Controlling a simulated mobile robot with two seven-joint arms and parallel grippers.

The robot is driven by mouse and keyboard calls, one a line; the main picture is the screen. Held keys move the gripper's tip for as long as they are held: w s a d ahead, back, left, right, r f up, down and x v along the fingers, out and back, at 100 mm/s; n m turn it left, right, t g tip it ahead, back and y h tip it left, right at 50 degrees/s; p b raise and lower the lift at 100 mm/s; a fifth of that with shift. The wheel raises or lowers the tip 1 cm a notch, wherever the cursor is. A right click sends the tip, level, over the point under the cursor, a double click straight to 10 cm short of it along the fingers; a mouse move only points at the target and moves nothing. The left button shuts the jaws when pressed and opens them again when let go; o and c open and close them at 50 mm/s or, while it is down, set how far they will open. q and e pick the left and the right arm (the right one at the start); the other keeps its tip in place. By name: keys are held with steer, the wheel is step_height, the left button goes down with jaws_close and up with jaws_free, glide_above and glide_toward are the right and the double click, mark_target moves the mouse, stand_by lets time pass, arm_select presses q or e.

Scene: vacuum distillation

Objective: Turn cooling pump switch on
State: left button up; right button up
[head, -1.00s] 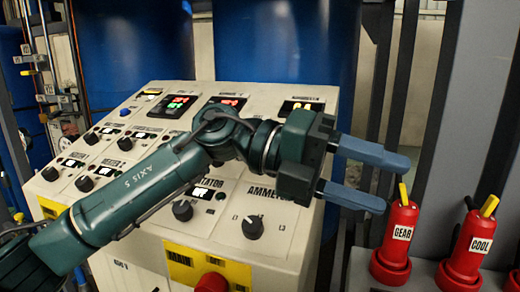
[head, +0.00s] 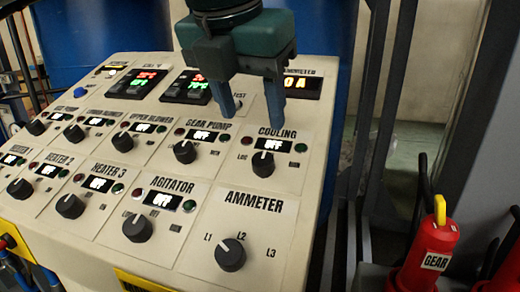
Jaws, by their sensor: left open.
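The cooling pump switch (head: 263,164) is a dark round knob under the label COOLING, on the right of the sloped cream control panel (head: 185,262). Its small display (head: 274,144) reads OFF, between a red and a green lamp. My left gripper (head: 251,122) comes down from the top of the head view. Its two blue fingers are apart and empty, pointing down above the panel, with the right fingertip near the COOLING label and the left one near the GEAR PUMP display. I cannot tell whether the fingers touch the panel. My right gripper is not in view.
The gear pump knob (head: 185,151) is left of the cooling knob, and the ammeter knob (head: 230,254) is below. More knobs fill the panel's left. A red GEAR unit (head: 428,255) with a yellow handle stands at the lower right. Dark upright posts rise beside the panel.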

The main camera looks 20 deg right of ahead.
mark_target(262, 158)
arm_select(q)
steer(key=p+x, duration=0.1)
steer(key=x, duration=0.8)
steer(key=shift+f, duration=0.15)
steer(key=shift+c, duration=0.3)
steer(key=c, duration=0.9)
